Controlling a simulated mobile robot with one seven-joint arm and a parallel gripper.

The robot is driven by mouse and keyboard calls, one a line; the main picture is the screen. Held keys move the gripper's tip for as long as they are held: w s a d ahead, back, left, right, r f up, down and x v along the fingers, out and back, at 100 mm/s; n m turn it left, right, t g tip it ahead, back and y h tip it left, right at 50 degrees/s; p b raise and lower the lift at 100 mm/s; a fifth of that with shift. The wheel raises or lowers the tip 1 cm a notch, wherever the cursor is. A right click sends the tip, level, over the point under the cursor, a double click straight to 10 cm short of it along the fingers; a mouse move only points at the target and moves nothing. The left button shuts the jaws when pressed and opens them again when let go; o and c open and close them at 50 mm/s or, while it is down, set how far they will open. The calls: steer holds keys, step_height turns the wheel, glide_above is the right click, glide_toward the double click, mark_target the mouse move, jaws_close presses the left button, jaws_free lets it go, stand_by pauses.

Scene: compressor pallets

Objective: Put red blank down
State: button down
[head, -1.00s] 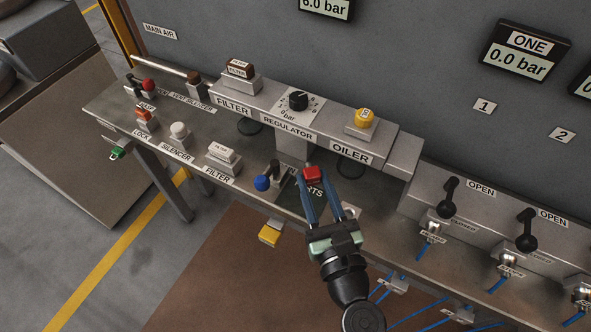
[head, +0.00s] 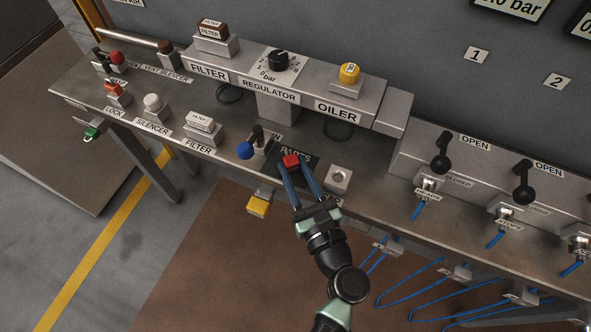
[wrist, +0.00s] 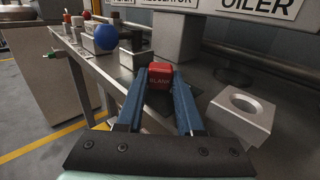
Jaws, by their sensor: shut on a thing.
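The red blank (head: 291,161) is a small red block, labelled "BLANK" in the wrist view (wrist: 160,75). My gripper (head: 300,170) is shut on it, with the two blue fingers on either side of it. In the wrist view the fingertips (wrist: 160,88) reach away from me to the block. The block is over the dark mat marked "PARTS" (head: 272,169) on the metal bench. I cannot tell whether its underside touches the mat.
A metal block with a round hole (head: 340,178) stands right of the mat. A blue-knobbed lever (head: 246,150) stands left of it. The regulator rail (head: 280,88) runs behind. Black-handled valves (head: 441,155) are at right. A yellow tag (head: 259,204) hangs at the front edge.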

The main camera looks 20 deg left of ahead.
steer(key=shift+f, duration=0.1)
steer(key=c, duration=0.8)
jaws_free()
steer(key=shift+c, duration=0.2)
steer(key=shift+r, duration=0.3)
steer(key=v, duration=1.2)
steer(key=shift+f+p, duration=0.15)
steer(key=shift+p, duration=0.15)
steer(key=shift+d, duration=0.1)
